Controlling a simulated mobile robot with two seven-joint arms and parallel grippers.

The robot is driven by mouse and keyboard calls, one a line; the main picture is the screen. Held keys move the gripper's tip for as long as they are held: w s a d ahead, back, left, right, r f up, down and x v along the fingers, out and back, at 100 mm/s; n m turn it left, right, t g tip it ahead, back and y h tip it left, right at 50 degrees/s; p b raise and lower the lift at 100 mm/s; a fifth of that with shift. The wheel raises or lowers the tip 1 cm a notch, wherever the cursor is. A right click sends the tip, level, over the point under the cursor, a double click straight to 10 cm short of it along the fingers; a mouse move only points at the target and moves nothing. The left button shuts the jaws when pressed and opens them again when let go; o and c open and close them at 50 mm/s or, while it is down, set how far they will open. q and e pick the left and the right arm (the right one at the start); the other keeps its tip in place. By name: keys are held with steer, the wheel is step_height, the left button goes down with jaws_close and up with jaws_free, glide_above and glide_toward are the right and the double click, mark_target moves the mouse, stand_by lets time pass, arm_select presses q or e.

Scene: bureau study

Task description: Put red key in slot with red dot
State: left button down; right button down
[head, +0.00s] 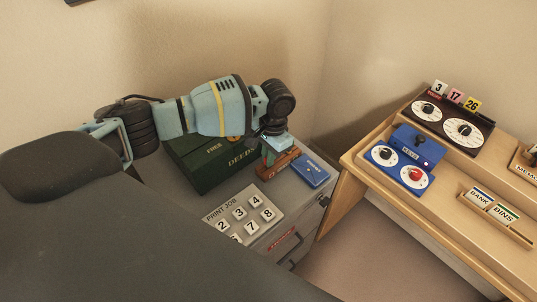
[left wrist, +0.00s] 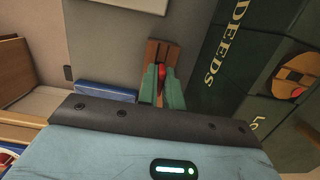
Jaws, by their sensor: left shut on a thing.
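My left gripper (head: 270,150) points down over a small brown wooden block (head: 278,166) on the grey cabinet top. In the left wrist view its green fingers (left wrist: 161,88) are shut on a small red thing (left wrist: 161,72), seemingly the red key, in front of the wooden block (left wrist: 162,52). The fingers hide most of it, and I cannot tell whether it still touches the block. On the desk at right, a blue panel (head: 377,165) has two white dials, one with a black knob and one with a red centre (head: 416,174). I cannot make out a slot with a red dot. My right gripper is not in view.
A dark green DEEDS box (head: 195,175) stands close beside the fingers. A blue booklet (head: 313,170) and a PRINT JOB number board (head: 243,214) lie on the cabinet. The desk holds a blue KEYS box (head: 418,143), a dark dial panel (head: 445,122) and BANK/BINS cards (head: 492,204). A gap separates cabinet and desk.

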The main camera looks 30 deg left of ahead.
arm_select(q)
steer(key=c, duration=1.5)
jaws_free()
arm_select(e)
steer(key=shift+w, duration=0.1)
arm_select(q)
steer(key=shift+r, duration=0.1)
steer(key=r, duration=0.7)
steer(key=shift+w+d+p, duration=0.15)
steer(key=shift+w+p, duration=0.2)
steer(key=shift+w, duration=0.05)
steer(key=shift+r, duration=0.25)
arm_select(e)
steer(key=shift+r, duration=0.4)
